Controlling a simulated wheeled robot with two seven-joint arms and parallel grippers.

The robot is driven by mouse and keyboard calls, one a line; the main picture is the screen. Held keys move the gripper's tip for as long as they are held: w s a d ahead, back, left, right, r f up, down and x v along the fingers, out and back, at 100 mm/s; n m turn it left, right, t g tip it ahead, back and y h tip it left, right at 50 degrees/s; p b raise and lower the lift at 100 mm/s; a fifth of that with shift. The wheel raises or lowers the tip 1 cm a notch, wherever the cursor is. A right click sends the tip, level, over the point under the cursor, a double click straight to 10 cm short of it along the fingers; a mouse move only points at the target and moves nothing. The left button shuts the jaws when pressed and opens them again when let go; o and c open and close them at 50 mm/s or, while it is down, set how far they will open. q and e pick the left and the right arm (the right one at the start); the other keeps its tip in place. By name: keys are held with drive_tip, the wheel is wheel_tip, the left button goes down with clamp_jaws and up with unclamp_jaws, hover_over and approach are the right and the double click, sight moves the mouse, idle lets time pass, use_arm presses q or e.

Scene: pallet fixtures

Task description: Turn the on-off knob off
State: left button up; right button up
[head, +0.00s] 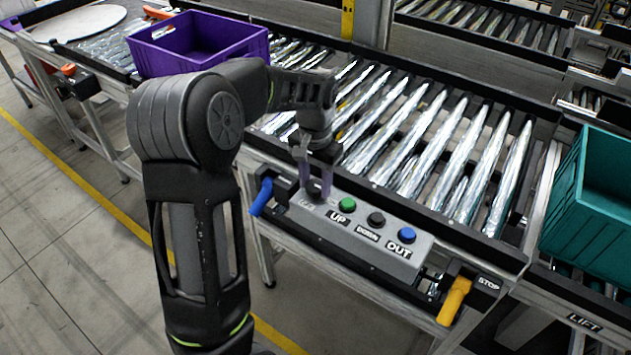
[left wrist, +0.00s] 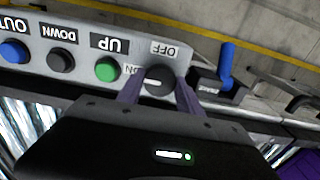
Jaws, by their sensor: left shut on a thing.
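The on-off knob (left wrist: 159,78) is a dark round knob at one end of the grey control panel (head: 345,229). My right gripper is in neither view.
The panel also has a green UP button (head: 347,205), a black DOWN button (head: 375,219) and a blue OUT button (head: 407,235). A blue lever (head: 262,196) is close left of the gripper. A yellow handle (head: 454,300) is at the right. A roller conveyor (head: 430,140) lies behind.

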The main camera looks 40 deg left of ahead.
use_arm(q)
drive_tip(key=c, duration=0.4)
drive_tip(key=shift+c, duration=0.2)
drive_tip(key=shift+m, duration=0.3)
drive_tip(key=m, duration=0.7)
drive_tip(key=shift+m, duration=0.4)
drive_tip(key=m, duration=0.9)
drive_tip(key=shift+m, duration=0.4)
